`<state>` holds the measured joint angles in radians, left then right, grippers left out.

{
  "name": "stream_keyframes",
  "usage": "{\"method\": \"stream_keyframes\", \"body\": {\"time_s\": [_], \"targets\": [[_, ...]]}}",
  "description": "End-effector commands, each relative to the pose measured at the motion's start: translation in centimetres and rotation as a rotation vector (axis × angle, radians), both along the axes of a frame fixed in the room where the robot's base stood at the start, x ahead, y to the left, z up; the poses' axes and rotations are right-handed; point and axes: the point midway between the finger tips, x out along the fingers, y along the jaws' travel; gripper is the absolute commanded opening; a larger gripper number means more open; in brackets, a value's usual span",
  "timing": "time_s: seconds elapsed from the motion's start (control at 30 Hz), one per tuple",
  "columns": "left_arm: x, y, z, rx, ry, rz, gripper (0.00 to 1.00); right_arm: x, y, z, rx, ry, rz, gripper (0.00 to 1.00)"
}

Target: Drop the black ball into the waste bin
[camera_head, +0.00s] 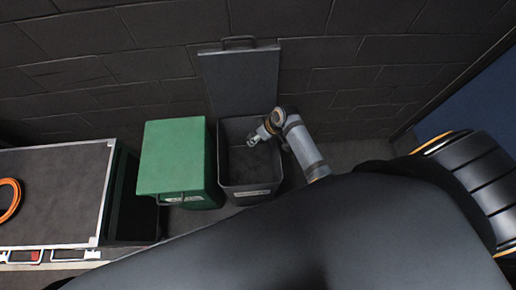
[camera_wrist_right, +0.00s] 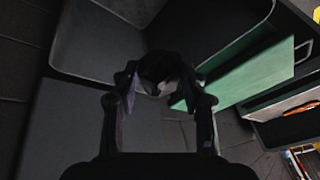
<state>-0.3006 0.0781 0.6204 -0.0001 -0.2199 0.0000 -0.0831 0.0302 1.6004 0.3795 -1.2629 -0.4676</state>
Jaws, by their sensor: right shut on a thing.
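The waste bin (camera_head: 234,190) is a dark grey open box with a pale label on its front, standing against the wall. Its lid (camera_head: 241,82) stands raised behind it. My right gripper (camera_head: 251,142) is over the bin's opening, inside the outline of its rim in the head view. In the right wrist view my right gripper (camera_wrist_right: 160,88) is shut on the black ball (camera_wrist_right: 165,68), a dark rounded thing between the fingers. The ball cannot be made out in the head view. My left gripper is not in view.
A green bin (camera_head: 172,158) with a closed lid stands just left of the grey bin. Further left is a dark case or bench (camera_head: 60,180) with an orange cable ring (camera_head: 10,198) on it. A dark block wall (camera_head: 350,50) is close behind the bins.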

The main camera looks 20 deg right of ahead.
Motion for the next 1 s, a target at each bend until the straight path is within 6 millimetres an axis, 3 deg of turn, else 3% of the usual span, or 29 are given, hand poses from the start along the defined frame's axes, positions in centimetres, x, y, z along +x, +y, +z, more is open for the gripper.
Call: {"method": "stream_keyframes", "body": {"time_s": [0.13,0.33,0.8,1.0], "targets": [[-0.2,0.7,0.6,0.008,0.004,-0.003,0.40,-0.3,1.2,-1.6,0.010,-0.008,0.131,0.22],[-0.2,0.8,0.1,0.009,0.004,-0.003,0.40,-0.4,1.3,-2.3,0.010,-0.010,0.145,0.22],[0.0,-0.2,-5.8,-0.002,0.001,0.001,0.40,-0.4,1.3,-7.8,0.008,-0.011,0.143,0.22],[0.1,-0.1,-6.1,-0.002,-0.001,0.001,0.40,-0.4,1.3,-7.9,0.008,-0.010,0.142,0.22]]}}
